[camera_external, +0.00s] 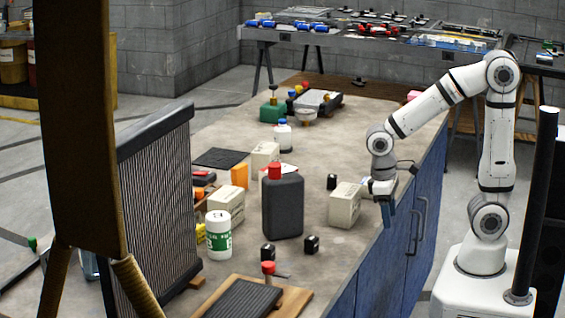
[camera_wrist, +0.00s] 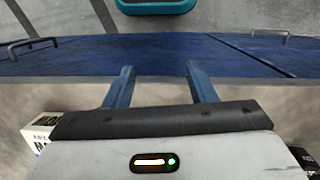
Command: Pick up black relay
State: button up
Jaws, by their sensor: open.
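Several small black blocks that look like relays stand on the workbench: one (camera_external: 332,181) behind the cream box, one (camera_external: 312,244) and another (camera_external: 267,252) near the front. I cannot tell which is the task's relay. My gripper (camera_external: 388,212) hangs at the bench's right edge, right of the cream box, apart from all of them. In the wrist view its blue fingers (camera_wrist: 159,72) are spread and empty, over the blue cabinet front. A black block (camera_wrist: 304,158) shows partly at the lower right of that view, cut off by the frame.
The cream box (camera_external: 344,205) stands close left of my gripper and shows in the wrist view (camera_wrist: 40,128). A black jug with a red cap (camera_external: 283,208) and a white-green canister (camera_external: 218,240) stand further left. Blue cabinet doors with handles (camera_external: 391,245) drop below the bench edge.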

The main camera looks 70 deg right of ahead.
jog(key=w+a+r+g+h+p, duration=0.2)
jog(key=a+r+p, duration=0.5)
jog(key=a+p, duration=0.2)
jog(key=m+t+y+p, duration=0.3)
jog(key=t, duration=0.1)
send_over(316, 239)
jog(key=shift+a+f, duration=0.2)
jog(key=shift+f, duration=0.1)
notch_tip(316, 239, down, 6)
jog(key=shift+d+f+p, duration=0.15)
jog(key=shift+p, duration=0.6)
jog(key=shift+f, duration=0.25)
jog(key=shift+c, duration=0.4)
jog(key=c, duration=1)
jog(key=shift+r, duration=0.1)
